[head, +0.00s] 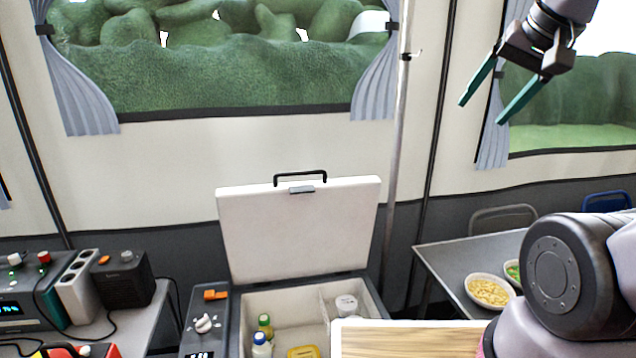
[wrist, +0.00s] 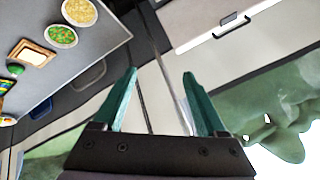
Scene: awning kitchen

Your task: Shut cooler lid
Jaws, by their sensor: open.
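The cooler (head: 234,318) stands at the bottom centre of the head view, with its white lid (head: 300,235) raised upright at the back. The lid has a dark handle (head: 300,175) and a grey latch on its top edge. The lid also shows upside down at the top of the wrist view (wrist: 195,18). My gripper (head: 481,112) is open and empty, high up to the right of the lid and well apart from it. Its two green fingers also show in the wrist view (wrist: 160,88).
Bottles (head: 262,340) and a white tub (head: 346,306) stand inside the cooler. A wooden board (head: 405,341) is in front at the right. A grey table (head: 447,259) with bowls (head: 489,291) is at the right. A side table at the left holds appliances (head: 124,278). A pole (head: 397,150) rises behind the lid.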

